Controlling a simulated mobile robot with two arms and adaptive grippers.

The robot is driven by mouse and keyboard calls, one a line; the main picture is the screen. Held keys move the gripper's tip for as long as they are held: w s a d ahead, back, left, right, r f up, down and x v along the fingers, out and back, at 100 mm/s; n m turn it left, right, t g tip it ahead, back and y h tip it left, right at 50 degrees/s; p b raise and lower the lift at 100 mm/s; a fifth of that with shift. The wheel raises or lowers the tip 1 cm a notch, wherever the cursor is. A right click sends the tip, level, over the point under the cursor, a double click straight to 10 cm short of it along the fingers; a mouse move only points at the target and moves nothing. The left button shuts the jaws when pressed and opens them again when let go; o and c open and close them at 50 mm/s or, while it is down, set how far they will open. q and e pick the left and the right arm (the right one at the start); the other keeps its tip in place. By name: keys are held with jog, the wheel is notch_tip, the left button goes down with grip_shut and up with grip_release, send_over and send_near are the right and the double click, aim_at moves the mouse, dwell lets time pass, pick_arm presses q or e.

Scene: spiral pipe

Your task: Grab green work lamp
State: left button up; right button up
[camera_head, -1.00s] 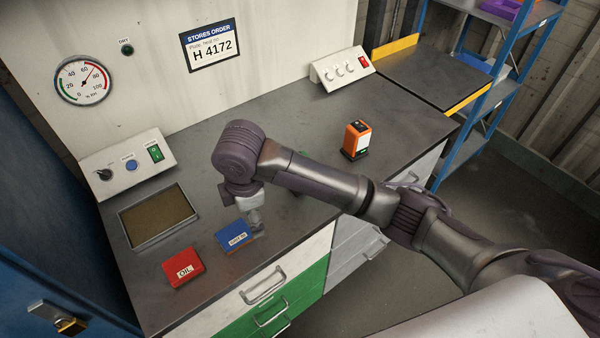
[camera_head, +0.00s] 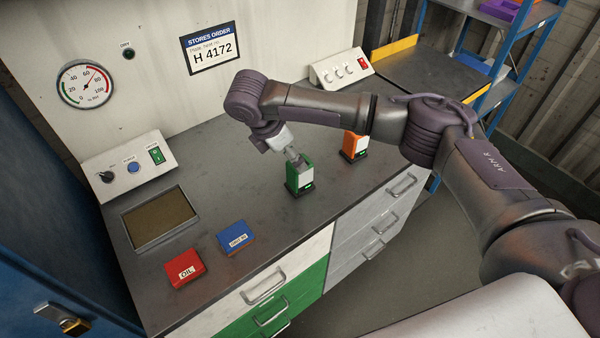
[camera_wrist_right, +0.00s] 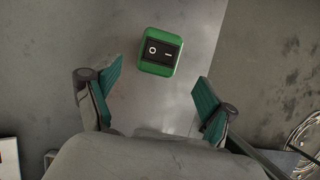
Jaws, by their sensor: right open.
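The green work lamp (camera_head: 298,177) stands upright on the grey bench top, near its front edge, left of an orange lamp of like shape (camera_head: 354,144). My right gripper (camera_head: 293,156) is just above and left of the green lamp's top. In the right wrist view the green lamp (camera_wrist_right: 161,52) shows its top face, with a black panel, a little beyond the fingertips. My right gripper (camera_wrist_right: 158,82) is open there, its two teal-padded fingers apart and nothing between them. My left gripper is not in view.
A red box (camera_head: 184,268) and a blue box (camera_head: 235,237) lie at the bench's front left. A recessed tray (camera_head: 158,218) is behind them. A control box (camera_head: 131,164) and a switch box (camera_head: 341,68) stand along the wall. The bench middle is clear.

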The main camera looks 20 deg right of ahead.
jog(key=p+x, duration=0.1)
jog(key=x, duration=0.1)
jog(key=d+p+x, duration=0.1)
jog(key=x, duration=0.2)
jog(key=shift+w, duration=0.25)
jog(key=shift+f, duration=0.25)
jog(key=shift+w+r, duration=0.1)
jog(key=c, duration=1.5)
